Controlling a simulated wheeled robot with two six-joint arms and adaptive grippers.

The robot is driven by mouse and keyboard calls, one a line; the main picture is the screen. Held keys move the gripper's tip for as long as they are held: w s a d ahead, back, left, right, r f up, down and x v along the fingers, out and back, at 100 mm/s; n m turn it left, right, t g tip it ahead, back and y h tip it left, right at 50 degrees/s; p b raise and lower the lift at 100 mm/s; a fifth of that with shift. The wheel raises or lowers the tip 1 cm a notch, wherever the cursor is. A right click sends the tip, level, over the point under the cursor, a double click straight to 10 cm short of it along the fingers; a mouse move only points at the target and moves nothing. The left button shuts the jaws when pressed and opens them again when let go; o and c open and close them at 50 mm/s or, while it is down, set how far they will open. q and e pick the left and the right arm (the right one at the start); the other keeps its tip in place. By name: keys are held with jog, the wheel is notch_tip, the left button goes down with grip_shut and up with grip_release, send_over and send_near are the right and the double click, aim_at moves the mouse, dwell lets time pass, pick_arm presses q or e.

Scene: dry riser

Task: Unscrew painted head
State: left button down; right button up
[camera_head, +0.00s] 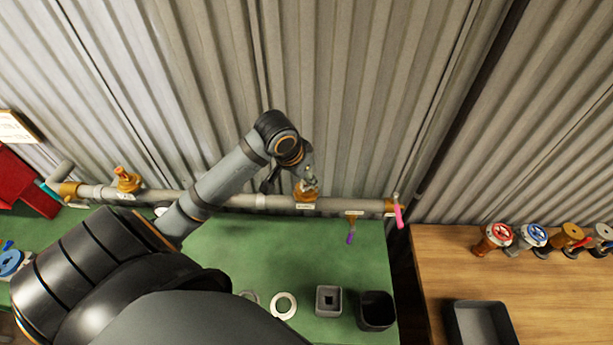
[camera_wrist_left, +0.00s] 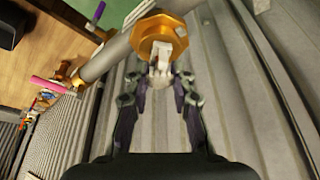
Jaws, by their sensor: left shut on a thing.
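A grey pipe (camera_head: 240,201) runs along the corrugated wall at the back of the green table. A brass fitting (camera_head: 306,194) sits on it, and it also shows in the wrist view as an octagonal brass body (camera_wrist_left: 150,43). A pale grey head piece (camera_wrist_left: 161,66) sticks out of its middle. My left gripper (camera_head: 308,178) is at this fitting; in the wrist view its fingers (camera_wrist_left: 161,84) are closed around the pale piece. Whether the piece has turned cannot be told. My right gripper is in neither view.
Another brass fitting (camera_head: 127,181) sits further left on the pipe. A purple lever (camera_head: 350,237) and a pink lever (camera_head: 398,217) are at its right end. A white ring (camera_head: 283,306), a grey square block (camera_head: 328,301) and a dark cup (camera_head: 376,311) stand in front. Several valves stand on the wooden table (camera_head: 545,285).

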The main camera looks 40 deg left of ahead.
pick_arm(q)
jog(key=n+y, duration=0.1)
jog(key=n, duration=0.1)
jog(key=shift+d+n, duration=0.15)
jog(key=shift+n, duration=0.15)
jog(key=shift+n+y, duration=0.3)
jog(key=shift+n, duration=0.4)
jog(key=shift+a+n+y, duration=0.2)
jog(key=shift+n+y, duration=0.1)
jog(key=shift+n, duration=0.5)
jog(key=shift+r, duration=0.1)
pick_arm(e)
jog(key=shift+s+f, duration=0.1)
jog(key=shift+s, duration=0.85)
pick_arm(q)
jog(key=c, duration=1)
grip_release()
jog(key=shift+s, duration=0.15)
jog(key=shift+c, duration=0.2)
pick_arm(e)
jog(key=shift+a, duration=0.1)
